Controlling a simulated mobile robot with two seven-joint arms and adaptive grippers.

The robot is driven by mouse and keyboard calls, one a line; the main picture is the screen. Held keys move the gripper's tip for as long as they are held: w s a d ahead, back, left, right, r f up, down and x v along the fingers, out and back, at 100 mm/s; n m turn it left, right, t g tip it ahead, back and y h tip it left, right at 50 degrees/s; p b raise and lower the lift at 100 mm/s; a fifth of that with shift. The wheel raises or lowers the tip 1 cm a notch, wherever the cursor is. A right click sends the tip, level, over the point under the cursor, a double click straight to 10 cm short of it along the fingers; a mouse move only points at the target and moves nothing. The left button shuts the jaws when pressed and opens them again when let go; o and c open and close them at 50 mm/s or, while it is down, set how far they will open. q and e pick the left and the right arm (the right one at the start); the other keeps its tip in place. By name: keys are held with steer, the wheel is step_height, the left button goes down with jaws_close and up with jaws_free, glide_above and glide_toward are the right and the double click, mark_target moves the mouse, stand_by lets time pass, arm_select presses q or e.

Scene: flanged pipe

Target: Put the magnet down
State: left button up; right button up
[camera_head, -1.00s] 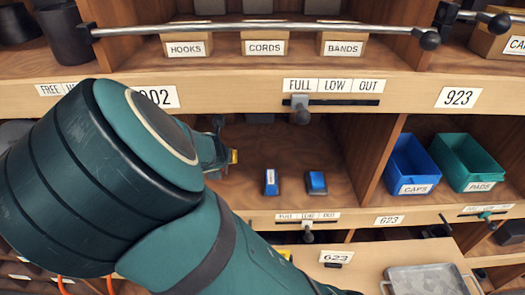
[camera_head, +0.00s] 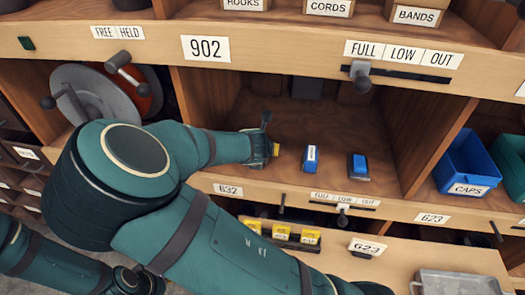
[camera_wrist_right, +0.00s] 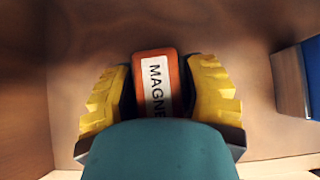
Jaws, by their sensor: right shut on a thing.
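The magnet (camera_wrist_right: 157,84) is an orange block with a white label, seen in the right wrist view between the yellow finger pads. My right gripper (camera_wrist_right: 159,98) is shut on it. In the head view my right gripper (camera_head: 272,148) is inside the open compartment under the FULL/LOW/OUT strip, near its left side, left of two blue blocks. The magnet is hidden there by the gripper. I cannot tell whether it touches the compartment floor (camera_head: 262,108). Part of my left arm shows at the lower left, but its gripper is not in view.
A blue block with a white label (camera_head: 311,158) stands just right of the gripper, with another blue block (camera_head: 358,167) beyond it. The compartment's side walls stand left and right. A blue CAPS bin (camera_head: 466,165) is at right. Yellow-labelled items (camera_head: 281,230) lie below.

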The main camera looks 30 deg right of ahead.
steer(key=shift+f, duration=0.2)
steer(key=shift+f, duration=0.1)
steer(key=o, duration=1.3)
steer(key=shift+s+a+r, duration=0.15)
steer(key=shift+a+r, duration=0.05)
steer(key=shift+r, duration=0.2)
steer(key=p+v, duration=0.3)
steer(key=v, duration=0.8)
steer(key=shift+s, duration=0.2)
